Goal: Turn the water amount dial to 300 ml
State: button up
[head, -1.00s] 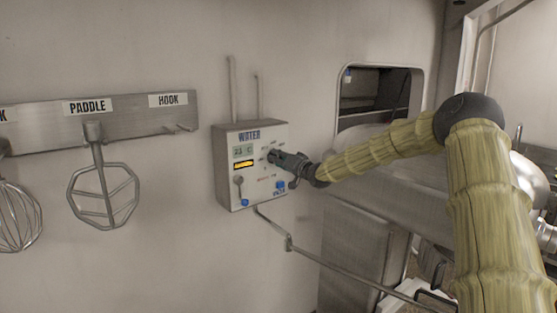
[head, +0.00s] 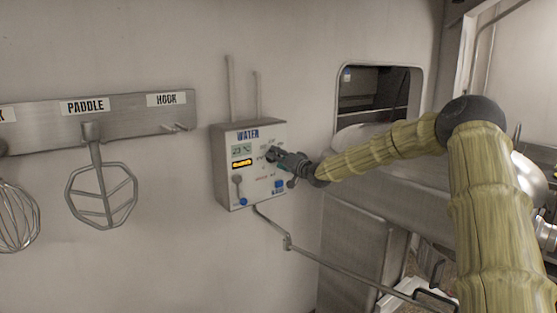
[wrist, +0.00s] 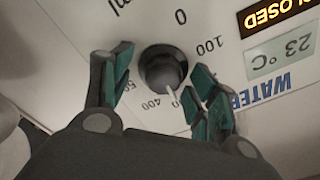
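The water amount dial (wrist: 163,70) is a dark round knob on the white face of the water box (head: 232,177). In the wrist view its white pointer points down, just right of the 400 mark. The marks 0, 100, 400 and 500 are readable; 200 and 300 are not, and my right-hand finger covers part of that side. My gripper (wrist: 160,82) has its teal-padded fingers on either side of the dial, apart, with a small gap at the left one; contact at the right one is unclear. In the head view my gripper (head: 273,156) hides the dial.
The box shows 23 °C and an orange CLOSED display (wrist: 270,20). A small lever (head: 238,185) and blue buttons (head: 279,184) sit below the dial. A pipe (head: 340,270) runs from under the box. A paddle (head: 100,197) hangs on the wall at left.

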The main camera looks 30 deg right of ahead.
jog(key=shift+s+a+r, duration=0.1)
jog(key=shift+a, duration=0.05)
jog(key=s+d, duration=0.1)
jog(key=s, duration=1)
jog(key=shift+s+d, duration=0.15)
jog(key=shift+s, duration=0.25)
dwell(0.5)
